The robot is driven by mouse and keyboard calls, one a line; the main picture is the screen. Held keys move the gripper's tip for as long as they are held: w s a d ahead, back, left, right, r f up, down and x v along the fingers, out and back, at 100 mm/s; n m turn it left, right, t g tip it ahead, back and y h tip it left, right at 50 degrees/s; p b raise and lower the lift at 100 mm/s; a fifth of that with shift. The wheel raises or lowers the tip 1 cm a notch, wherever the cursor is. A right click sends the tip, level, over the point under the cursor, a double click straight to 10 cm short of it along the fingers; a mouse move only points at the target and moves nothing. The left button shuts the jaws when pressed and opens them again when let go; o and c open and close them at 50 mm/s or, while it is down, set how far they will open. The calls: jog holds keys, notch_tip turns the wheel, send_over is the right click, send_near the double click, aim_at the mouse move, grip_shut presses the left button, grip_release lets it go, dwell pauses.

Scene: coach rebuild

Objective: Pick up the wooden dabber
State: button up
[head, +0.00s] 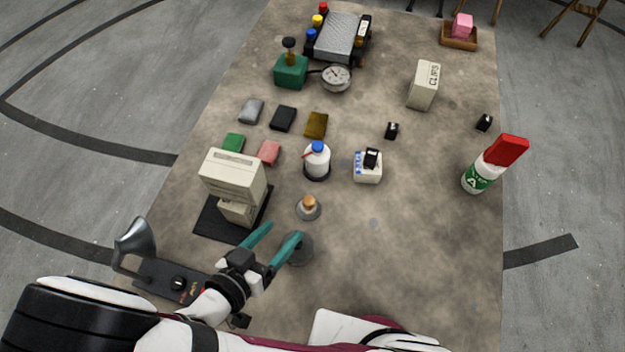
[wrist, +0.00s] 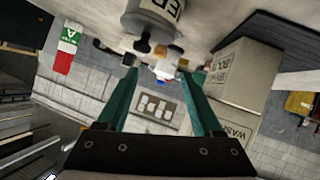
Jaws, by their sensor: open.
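A small piece with a tan, wood-coloured knob (head: 309,202) stands in a grey round base on the table, just beyond my gripper. A brown handle with a dark top (head: 290,52) stands on a green box far back; I cannot tell for certain which is the wooden dabber. My gripper (head: 284,231) has two teal fingers spread apart with nothing between them. It is low over the near left of the table, short of the tan knob. In the wrist view the open fingers (wrist: 165,75) point toward a grey lettered cylinder (wrist: 155,17) and small blurred items.
A grey round piece (head: 301,250) is close beside the right finger. A beige boxy stand (head: 234,178) on a black mat rises left of the gripper. A white bottle with a blue cap (head: 317,160) stands beyond the tan knob.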

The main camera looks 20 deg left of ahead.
aim_at(306, 206)
jog(key=x, duration=1.2)
jog(key=shift+w+f, duration=0.15)
jog(key=shift+f, duration=0.2)
grip_shut()
